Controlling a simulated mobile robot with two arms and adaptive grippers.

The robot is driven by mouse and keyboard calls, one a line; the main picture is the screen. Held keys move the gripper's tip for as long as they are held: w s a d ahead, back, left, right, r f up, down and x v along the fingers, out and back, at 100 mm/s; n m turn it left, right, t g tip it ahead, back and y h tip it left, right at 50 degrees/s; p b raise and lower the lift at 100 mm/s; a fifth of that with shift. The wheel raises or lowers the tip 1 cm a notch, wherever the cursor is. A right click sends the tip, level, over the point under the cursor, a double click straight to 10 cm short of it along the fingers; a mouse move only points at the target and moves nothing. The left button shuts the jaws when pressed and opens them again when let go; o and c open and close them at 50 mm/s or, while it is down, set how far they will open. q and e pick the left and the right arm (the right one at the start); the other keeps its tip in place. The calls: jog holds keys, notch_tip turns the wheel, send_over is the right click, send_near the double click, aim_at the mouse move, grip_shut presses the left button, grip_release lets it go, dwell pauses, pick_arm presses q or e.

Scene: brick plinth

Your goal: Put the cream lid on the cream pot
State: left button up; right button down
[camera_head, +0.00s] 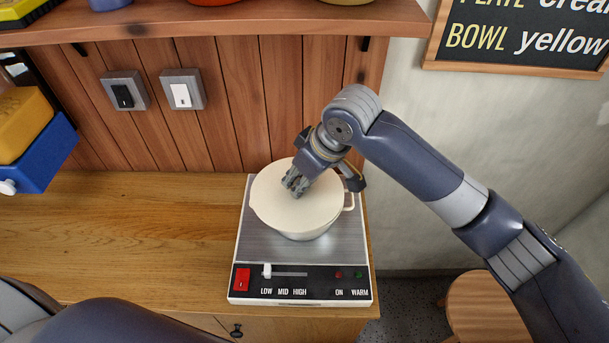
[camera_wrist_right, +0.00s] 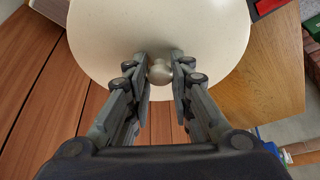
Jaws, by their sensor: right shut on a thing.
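The cream lid (camera_head: 285,215) is a round disc over the cream pot (camera_head: 318,233), which stands on the hot plate. The lid covers nearly all of the pot's top. The pot's side and its right handle (camera_head: 348,202) show below and beside it. I cannot tell whether the lid touches the rim or sits a little above it. My right gripper (camera_head: 294,188) points down at the lid. In the right wrist view its fingers (camera_wrist_right: 160,72) are shut on the lid's round knob, with the lid (camera_wrist_right: 160,30) beyond. My left gripper is out of view.
The hot plate (camera_head: 258,252) has a red switch (camera_head: 242,279) and a slider at its front. Free wooden counter (camera_head: 130,235) lies to its left. A shelf (camera_head: 220,24) runs above the back. Blue and yellow boxes (camera_head: 35,155) are at the far left.

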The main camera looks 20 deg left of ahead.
jog(key=shift+w, duration=1)
jog(key=shift+w+f+p, duration=0.1)
jog(key=shift+w+p, duration=0.05)
jog(key=shift+p, duration=0.15)
notch_tip(320, 180, down, 3)
jog(key=shift+f+p, duration=0.2)
jog(key=shift+p, duration=0.5)
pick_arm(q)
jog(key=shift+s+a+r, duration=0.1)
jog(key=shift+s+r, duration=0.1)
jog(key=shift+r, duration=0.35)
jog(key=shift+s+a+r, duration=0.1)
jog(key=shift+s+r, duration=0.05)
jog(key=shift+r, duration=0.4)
pick_arm(e)
jog(key=c, duration=1.4)
grip_release()
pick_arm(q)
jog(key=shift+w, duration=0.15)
pick_arm(e)
jog(key=shift+d, duration=0.1)
pick_arm(q)
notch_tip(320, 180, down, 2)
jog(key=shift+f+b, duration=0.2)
jog(key=shift+b, duration=1.05)
pick_arm(e)
jog(key=v, duration=1.2)
